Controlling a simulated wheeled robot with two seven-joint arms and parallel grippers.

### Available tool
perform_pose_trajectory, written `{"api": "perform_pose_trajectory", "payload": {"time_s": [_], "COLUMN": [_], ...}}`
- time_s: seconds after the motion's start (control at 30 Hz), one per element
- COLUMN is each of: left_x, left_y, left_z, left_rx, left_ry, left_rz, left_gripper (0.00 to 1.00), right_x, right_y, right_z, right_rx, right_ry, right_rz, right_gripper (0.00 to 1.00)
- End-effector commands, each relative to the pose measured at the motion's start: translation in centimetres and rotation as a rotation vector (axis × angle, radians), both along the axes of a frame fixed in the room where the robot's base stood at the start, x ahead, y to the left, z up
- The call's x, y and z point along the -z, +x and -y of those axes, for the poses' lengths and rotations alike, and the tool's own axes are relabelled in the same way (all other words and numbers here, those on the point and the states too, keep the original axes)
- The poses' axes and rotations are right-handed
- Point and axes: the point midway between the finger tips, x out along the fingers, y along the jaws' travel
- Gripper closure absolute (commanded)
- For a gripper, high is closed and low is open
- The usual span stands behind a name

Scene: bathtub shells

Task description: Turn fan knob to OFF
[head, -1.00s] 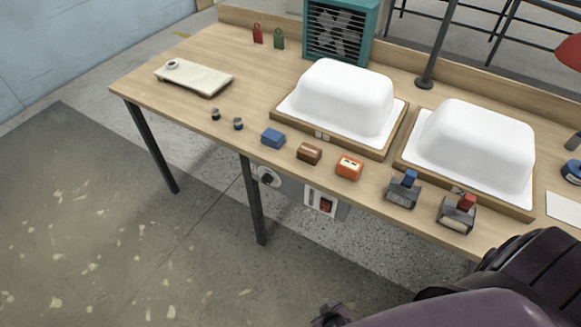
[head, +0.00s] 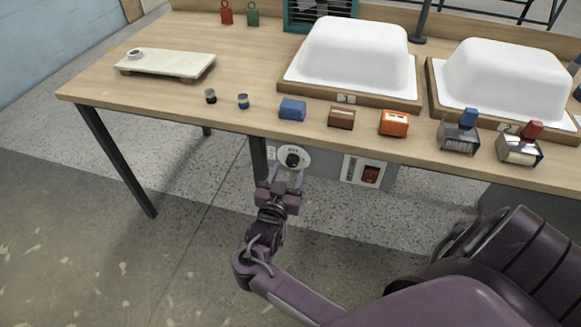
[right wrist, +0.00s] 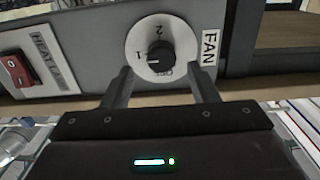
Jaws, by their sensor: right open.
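The fan knob (head: 293,159) is a black knob on a round white dial under the front edge of the table. In the right wrist view the knob (right wrist: 158,57) sits on its dial beside a FAN label (right wrist: 209,46). The marks 1 and 2 show; small lettering below the knob is partly hidden. A light mark on the knob appears to face the 1. My right gripper (head: 288,179) is open and empty just in front of the dial. Its fingers (right wrist: 161,82) are apart, on either side below the knob, and do not appear to grip it. My left gripper is out of view.
A red switch (head: 370,174) is on the panel to the right, labelled HEAT in the wrist view. The wooden table (head: 215,120) overhangs the panel. White tub shells (head: 355,55) and small blocks stand on top. The floor in front is clear.

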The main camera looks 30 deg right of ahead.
Motion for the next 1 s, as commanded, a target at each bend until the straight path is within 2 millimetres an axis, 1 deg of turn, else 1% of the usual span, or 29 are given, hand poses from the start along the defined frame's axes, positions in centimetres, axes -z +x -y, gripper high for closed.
{"api": "perform_pose_trajectory", "payload": {"time_s": [0.03, 0.2, 0.33, 0.53, 0.57, 0.87, 0.9, 1.0], "left_x": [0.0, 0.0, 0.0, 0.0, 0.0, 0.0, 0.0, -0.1], "left_y": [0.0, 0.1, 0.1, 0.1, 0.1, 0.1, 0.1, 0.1], "left_z": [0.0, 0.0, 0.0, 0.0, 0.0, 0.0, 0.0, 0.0], "left_rx": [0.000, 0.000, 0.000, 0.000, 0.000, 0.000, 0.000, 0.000], "left_ry": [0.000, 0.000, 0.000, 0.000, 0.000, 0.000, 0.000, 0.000], "left_rz": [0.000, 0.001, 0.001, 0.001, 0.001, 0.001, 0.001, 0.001], "left_gripper": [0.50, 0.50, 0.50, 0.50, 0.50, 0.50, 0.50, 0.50], "right_x": [-0.1, 0.0, 0.0, 0.1, 0.1, 0.1, 0.1, 0.1], "right_y": [0.6, 1.7, 2.0, 2.0, 2.0, 2.0, 2.0, 2.0], "right_z": [0.7, 1.9, 2.3, 2.3, 2.3, 2.3, 2.3, 2.2], "right_rx": [0.000, -0.001, -0.002, -0.002, -0.002, -0.002, -0.002, -0.002], "right_ry": [-0.003, -0.001, 0.000, 0.001, 0.001, 0.002, 0.002, 0.000], "right_rz": [0.001, -0.001, 0.000, -0.001, -0.001, -0.001, -0.001, -0.004], "right_gripper": [0.46, 0.46, 0.46, 0.46, 0.49, 0.88, 0.91, 0.91]}}
